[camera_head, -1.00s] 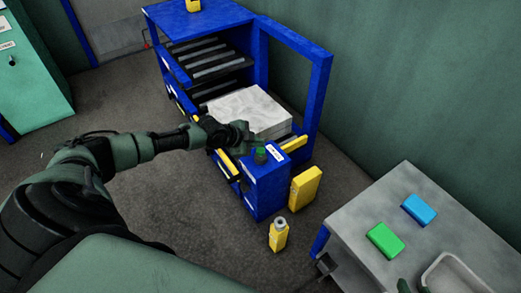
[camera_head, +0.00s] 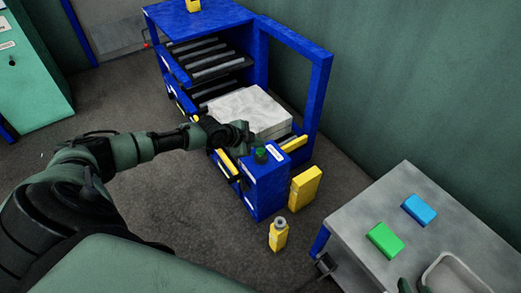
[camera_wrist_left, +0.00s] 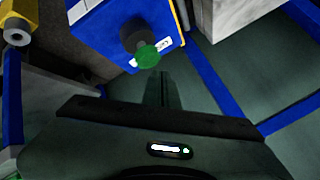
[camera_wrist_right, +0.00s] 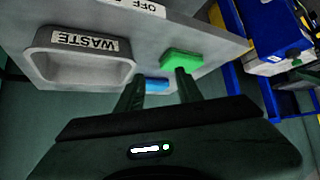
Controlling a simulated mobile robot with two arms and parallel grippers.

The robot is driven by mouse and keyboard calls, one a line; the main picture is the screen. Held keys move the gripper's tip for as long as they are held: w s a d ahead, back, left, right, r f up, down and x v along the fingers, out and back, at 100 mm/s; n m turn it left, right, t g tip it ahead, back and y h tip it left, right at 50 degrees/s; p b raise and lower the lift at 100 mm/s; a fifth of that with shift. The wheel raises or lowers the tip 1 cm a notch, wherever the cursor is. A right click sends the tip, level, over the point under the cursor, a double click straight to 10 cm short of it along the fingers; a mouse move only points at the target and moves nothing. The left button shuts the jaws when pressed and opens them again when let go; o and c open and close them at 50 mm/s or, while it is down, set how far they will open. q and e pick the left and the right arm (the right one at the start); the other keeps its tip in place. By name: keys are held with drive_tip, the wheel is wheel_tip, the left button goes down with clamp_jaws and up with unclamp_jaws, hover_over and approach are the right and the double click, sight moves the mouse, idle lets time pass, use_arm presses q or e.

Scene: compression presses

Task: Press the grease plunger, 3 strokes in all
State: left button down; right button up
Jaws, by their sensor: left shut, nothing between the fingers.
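The grease plunger shows as a green knob (camera_head: 260,154) on a dark collar, on top of the blue box (camera_head: 265,190) at the press's front corner. In the left wrist view the green knob (camera_wrist_left: 147,57) is just past the fingertips. My left gripper (camera_head: 250,135) is shut and empty, close to the knob on its far left side. I cannot tell whether the fingertips touch it. My right gripper (camera_wrist_right: 158,82) is open and empty, near the grey table (camera_head: 360,215).
A white slab (camera_head: 250,108) lies in the blue press frame (camera_head: 290,50). A yellow box (camera_head: 305,187) and a yellow bottle (camera_head: 278,235) stand beside the blue box. The table bears a green block (camera_head: 385,240), a blue block (camera_head: 419,209) and a waste tray (camera_wrist_right: 85,62).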

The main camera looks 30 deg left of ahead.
sight(261, 151)
use_arm(q)
drive_tip(key=shift+f+b, duration=0.3)
drive_tip(key=shift+f, duration=0.05)
use_arm(e)
drive_tip(key=w+r+t, duration=0.1)
drive_tip(key=w+a+r, duration=0.1)
drive_tip(key=shift+w+r+t+y, duration=0.15)
drive_tip(key=shift+w+t+y, duration=0.15)
drive_tip(key=shift+t, duration=0.1)
